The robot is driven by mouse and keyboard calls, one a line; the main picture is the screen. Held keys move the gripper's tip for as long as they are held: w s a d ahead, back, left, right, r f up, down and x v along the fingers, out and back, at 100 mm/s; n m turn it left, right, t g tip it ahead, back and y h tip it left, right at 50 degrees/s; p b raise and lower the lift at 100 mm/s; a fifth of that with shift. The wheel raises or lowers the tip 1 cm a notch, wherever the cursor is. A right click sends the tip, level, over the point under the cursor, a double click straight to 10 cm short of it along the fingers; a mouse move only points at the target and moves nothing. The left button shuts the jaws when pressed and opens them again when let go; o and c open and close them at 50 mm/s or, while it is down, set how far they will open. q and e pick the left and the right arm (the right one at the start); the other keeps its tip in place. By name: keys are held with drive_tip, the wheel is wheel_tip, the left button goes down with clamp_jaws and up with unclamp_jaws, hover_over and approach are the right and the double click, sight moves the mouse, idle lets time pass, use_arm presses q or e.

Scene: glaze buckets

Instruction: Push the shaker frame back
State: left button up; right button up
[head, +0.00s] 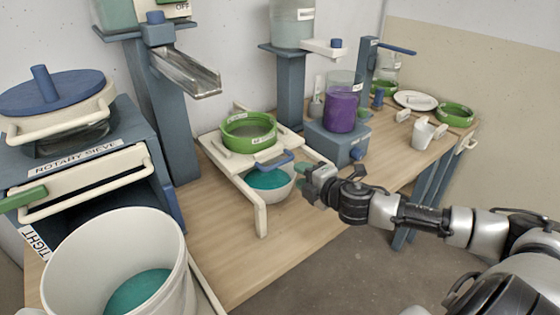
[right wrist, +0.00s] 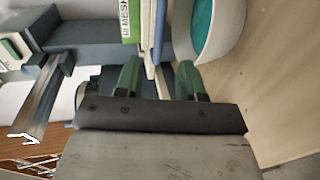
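The shaker frame (head: 225,160) is a cream stand on legs on the wooden bench in the head view. A green sieve ring (head: 248,131) marked MESH sits on it, and a blue handle (head: 274,160) is at its front. A white bowl (head: 268,190) with teal glaze stands below. My right gripper (head: 306,187) is just right of the frame's front. In the right wrist view my right gripper (right wrist: 158,80) has its green fingers apart, with cream and blue bars (right wrist: 157,40) of the frame ahead of the gap. Contact is unclear. My left gripper is not in view.
A white bucket (head: 115,250) with teal glaze stands at front left, beside the rotary sieve (head: 60,110). A metal chute (head: 185,73) hangs behind the frame's left side. A purple jar (head: 341,108) on a blue base stands right of the frame. Front bench (head: 235,270) is clear.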

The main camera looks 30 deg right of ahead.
sight(280, 164)
drive_tip(key=p+x, duration=0.1)
drive_tip(key=x, duration=0.7)
drive_tip(key=shift+r, duration=0.1)
drive_tip(key=shift+x, duration=0.75)
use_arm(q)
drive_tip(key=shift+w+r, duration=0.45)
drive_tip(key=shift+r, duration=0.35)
use_arm(e)
drive_tip(key=shift+c, duration=0.2)
clamp_jaws()
